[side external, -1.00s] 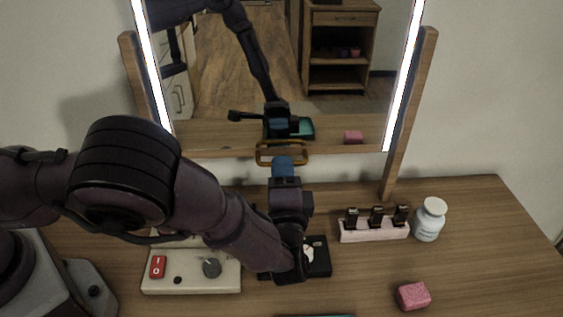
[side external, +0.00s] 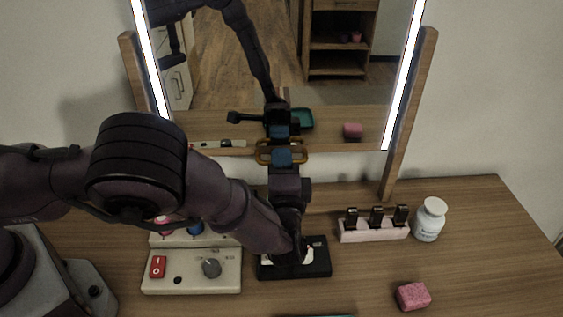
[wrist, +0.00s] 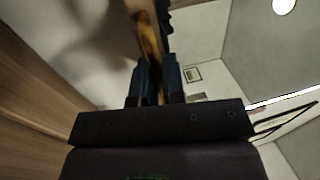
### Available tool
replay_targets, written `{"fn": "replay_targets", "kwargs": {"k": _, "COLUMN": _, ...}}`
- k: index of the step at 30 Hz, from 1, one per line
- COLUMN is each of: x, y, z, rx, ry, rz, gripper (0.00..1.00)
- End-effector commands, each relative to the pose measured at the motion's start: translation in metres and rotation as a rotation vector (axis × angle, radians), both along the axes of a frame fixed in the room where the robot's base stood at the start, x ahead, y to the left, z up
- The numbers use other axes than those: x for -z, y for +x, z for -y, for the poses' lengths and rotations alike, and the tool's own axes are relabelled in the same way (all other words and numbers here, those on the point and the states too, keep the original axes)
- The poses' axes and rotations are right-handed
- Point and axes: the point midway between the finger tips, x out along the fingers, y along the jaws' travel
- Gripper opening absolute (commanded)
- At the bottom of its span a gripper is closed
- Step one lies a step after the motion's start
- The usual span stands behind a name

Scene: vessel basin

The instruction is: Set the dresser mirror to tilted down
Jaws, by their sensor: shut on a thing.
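The dresser mirror (side external: 335,100) hangs between two wooden posts, with lit strips along both sides. It reflects the room floor, the tabletop and my arm; its exact tilt is hard to judge. A brass-coloured loop handle (side external: 303,152) is at the middle of its bottom edge. My gripper (side external: 281,156), with blue fingers, is shut on this handle. In the wrist view my gripper's fingers (wrist: 157,82) close on a brownish bar, seen edge-on. The part of the handle between the fingers is hidden.
Below my arm are a control box (side external: 190,270) with a red switch and a knob, and a black tray (side external: 315,262). To the right are a pale rack with dark-topped items (side external: 372,228), a white bottle (side external: 430,219) and a pink sponge (side external: 413,296). The front right tabletop is mostly clear.

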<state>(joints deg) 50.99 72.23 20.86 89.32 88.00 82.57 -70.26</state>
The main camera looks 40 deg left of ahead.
Motion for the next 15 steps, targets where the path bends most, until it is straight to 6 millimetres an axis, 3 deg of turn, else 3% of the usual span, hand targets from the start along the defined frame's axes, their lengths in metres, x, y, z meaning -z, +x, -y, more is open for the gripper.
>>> {"fn": "replay_targets", "kwargs": {"k": 6, "x": 0.003, "y": 0.023, "z": -0.023, "rx": -0.001, "ry": 0.054, "rz": 0.055, "gripper": 0.0}}
{"fn": "replay_targets", "kwargs": {"k": 15, "x": 0.003, "y": 0.027, "z": -0.027, "rx": 0.001, "ry": 0.051, "rz": 0.051, "gripper": 0.0}}
